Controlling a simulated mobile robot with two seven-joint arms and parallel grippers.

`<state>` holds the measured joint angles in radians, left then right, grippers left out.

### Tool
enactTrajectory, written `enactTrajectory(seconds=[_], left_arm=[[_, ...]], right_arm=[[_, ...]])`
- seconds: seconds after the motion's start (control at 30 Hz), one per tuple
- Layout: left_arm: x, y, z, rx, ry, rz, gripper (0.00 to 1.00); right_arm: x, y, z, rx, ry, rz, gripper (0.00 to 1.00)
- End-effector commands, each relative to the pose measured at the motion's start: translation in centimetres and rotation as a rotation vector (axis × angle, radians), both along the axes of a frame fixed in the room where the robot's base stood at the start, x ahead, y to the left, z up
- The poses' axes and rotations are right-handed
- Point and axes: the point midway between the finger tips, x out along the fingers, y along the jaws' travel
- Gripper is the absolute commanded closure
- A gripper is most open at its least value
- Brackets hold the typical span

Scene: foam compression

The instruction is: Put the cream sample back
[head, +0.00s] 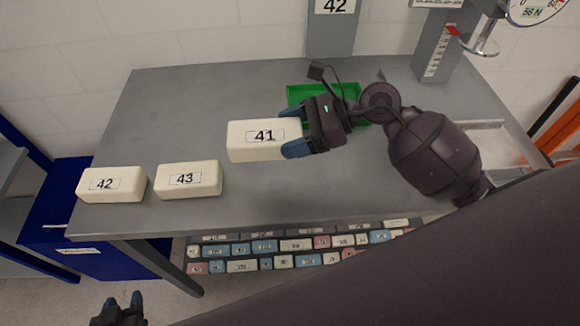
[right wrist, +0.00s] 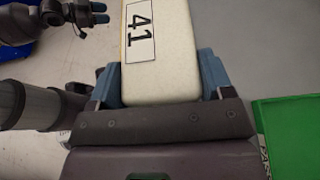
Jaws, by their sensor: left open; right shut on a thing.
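A cream block labelled 41 (head: 258,149) is between the blue fingers of my right gripper (head: 297,133), which is shut on its right end. The right wrist view also shows block 41 (right wrist: 160,60) gripped between the fingers (right wrist: 162,80). Two more cream blocks, 42 (head: 112,190) and 43 (head: 187,186), lie side by side with a gap on the front left of the table. My left gripper (head: 122,302) is open and empty, low at the left, in front of the table. I cannot tell if block 41 touches the table.
A green tray (head: 298,95) lies behind my right gripper on the grey table (head: 190,110). A press with a dial (head: 530,8) stands at the back right. A shelf under the table holds several coloured labelled blocks (head: 240,266). The table's left rear is clear.

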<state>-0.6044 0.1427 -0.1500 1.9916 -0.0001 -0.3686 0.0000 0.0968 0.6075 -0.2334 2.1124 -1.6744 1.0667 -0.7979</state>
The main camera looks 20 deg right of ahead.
Motion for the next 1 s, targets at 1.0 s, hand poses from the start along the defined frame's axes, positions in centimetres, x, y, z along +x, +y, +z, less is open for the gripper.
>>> enactTrajectory(seconds=[1.0], left_arm=[[0.0, 0.0, -0.5, 0.0, 0.004, 0.0, 0.53]], right_arm=[[0.0, 0.0, -11.5, 0.0, -0.001, 0.0, 0.52]])
